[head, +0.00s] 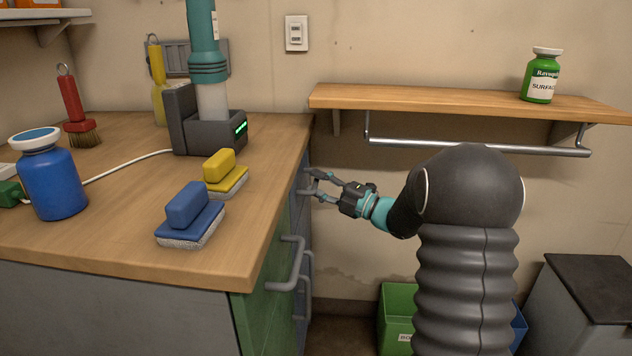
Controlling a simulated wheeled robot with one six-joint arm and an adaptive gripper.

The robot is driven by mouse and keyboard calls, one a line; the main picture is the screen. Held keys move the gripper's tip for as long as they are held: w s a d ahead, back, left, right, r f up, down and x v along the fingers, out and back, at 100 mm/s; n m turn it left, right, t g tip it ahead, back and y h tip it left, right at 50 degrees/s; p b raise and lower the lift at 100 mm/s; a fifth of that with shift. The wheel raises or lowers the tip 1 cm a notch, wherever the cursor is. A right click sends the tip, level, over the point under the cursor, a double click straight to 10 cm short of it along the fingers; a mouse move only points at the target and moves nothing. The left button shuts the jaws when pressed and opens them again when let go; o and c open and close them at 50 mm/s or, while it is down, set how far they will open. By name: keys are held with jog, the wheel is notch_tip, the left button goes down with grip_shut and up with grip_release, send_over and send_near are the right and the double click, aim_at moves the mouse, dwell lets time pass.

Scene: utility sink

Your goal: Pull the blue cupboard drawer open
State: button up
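The blue drawer front (303,173) shows as a narrow strip at the far end of the cupboard, just under the wooden worktop, seen nearly edge-on. A grey handle (305,189) sticks out from it. My gripper (316,184) is at this handle, reaching in from the right. Its two fingers are spread apart, one above the other, with the tips close to the handle. I cannot tell whether they touch it. The drawer looks closed, though the worktop edge hides much of it.
A green cupboard front (265,318) with a grey handle (290,264) is nearer. The worktop (110,232) holds brushes, a blue jar (52,180) and a teal device (208,80). A wall shelf (440,99) with a rail is above my arm; bins (397,318) stand below.

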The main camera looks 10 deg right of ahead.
jog(key=shift+w+a, duration=0.25)
grip_shut()
